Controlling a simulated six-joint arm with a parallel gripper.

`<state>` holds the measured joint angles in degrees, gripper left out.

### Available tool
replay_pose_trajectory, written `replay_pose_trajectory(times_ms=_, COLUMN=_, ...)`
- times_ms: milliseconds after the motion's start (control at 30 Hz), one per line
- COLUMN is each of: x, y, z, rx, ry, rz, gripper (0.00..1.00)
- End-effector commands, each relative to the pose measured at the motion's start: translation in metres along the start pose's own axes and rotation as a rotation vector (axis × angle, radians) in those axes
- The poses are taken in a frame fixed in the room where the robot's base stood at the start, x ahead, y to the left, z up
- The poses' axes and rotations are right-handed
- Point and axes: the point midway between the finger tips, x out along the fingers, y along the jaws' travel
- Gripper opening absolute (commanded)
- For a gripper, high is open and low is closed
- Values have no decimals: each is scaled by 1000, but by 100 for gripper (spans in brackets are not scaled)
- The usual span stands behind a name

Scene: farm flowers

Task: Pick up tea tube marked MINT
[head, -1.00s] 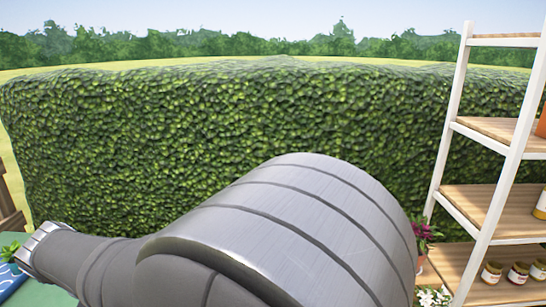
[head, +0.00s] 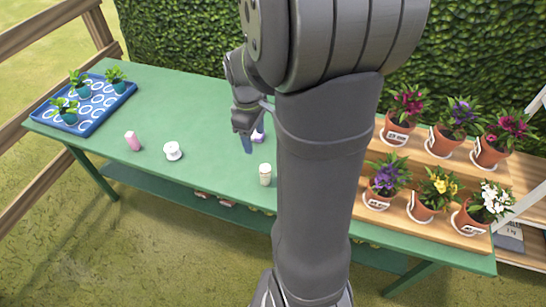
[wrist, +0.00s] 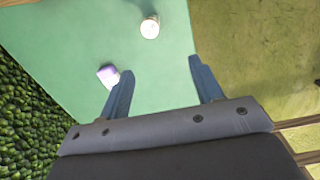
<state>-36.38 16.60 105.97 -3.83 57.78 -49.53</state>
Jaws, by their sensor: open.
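Small tubes stand on the green table (head: 205,105). A pink one (head: 132,141) is at left. A cream one (head: 265,174) is near the front edge, and it also shows in the wrist view (wrist: 149,27). A purple-and-white one (head: 259,136) is partly hidden behind my gripper (head: 247,146); the wrist view shows it (wrist: 107,75) just beside the left finger. I cannot read any marking, so I cannot tell which is MINT. My gripper's blue fingers (wrist: 160,67) are apart and empty above the table.
A white spool-like object (head: 172,151) stands between the pink and cream tubes. A blue tray (head: 97,118) with several seedlings is at the far left. Several potted flowers stand on a wooden stepped rack (head: 440,223) at right. A hedge (head: 190,38) is behind the table.

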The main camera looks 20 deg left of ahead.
Motion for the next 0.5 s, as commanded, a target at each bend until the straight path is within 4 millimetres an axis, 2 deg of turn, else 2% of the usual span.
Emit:
replay_pose_trajectory(times_ms=100, x=14, y=13, z=10, rx=15, ry=30, rz=-24, gripper=60)
replay_pose_trajectory(times_ms=267, x=26, y=18, z=13, rx=17, ry=46, rz=-34, gripper=60)
replay_pose_trajectory(times_ms=500, x=71, y=16, z=11, rx=16, ry=45, rz=-36, gripper=60)
